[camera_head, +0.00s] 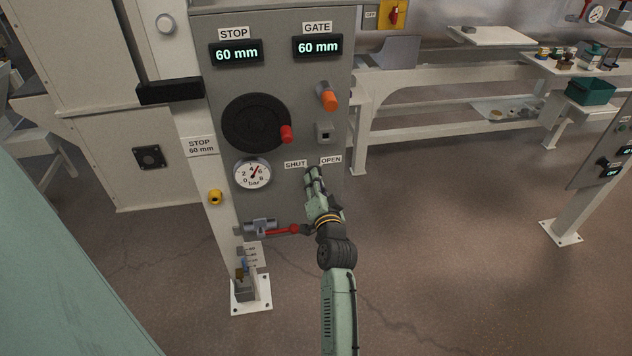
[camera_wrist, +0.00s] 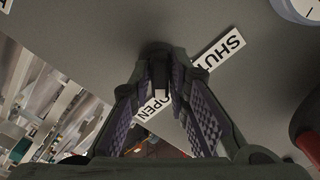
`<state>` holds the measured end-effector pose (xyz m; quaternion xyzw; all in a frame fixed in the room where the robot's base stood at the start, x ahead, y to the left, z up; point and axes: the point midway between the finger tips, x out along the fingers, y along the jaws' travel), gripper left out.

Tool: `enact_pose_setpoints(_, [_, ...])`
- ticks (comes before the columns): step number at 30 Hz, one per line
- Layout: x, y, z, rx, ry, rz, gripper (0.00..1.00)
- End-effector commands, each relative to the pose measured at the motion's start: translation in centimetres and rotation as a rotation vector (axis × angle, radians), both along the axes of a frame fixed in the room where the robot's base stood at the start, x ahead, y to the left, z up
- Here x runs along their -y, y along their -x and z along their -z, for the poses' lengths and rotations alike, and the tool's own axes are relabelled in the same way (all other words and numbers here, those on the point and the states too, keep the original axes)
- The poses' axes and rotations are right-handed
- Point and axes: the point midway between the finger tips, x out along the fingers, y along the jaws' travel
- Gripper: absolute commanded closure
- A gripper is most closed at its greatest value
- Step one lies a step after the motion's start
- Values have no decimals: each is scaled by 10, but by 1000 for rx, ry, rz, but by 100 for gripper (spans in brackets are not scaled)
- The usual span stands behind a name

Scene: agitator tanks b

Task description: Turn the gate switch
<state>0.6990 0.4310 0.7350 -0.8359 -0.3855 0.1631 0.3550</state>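The gate switch sits on the grey control panel (camera_head: 222,85), between the SHUT label (camera_head: 296,164) and the OPEN label (camera_head: 331,160). My gripper (camera_head: 312,172) covers it in the head view. In the wrist view my gripper (camera_wrist: 163,70) has its two fingers drawn together at the tips, around a small dark knob (camera_wrist: 156,48) that looks like the gate switch. The SHUT label (camera_wrist: 222,48) lies right of the tips, and the OPEN label (camera_wrist: 152,106) shows partly behind the fingers. Which way the knob points is hidden. The GATE display (camera_head: 318,46) reads 60 mm.
A black handwheel (camera_head: 250,122) with a red handle, an orange-tipped lever (camera_head: 328,98) and a pressure gauge (camera_head: 252,174) stand out from the panel. A red-handled valve (camera_head: 272,229) is below.

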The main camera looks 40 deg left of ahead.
Motion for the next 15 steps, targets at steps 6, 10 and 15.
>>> enact_pose_setpoints(6, [0,0,0,1,1,0,67])
enact_pose_setpoints(10, [0,0,0,1,2,-1,67])
enact_pose_setpoints(15, [1,1,0,1,2,0,67])
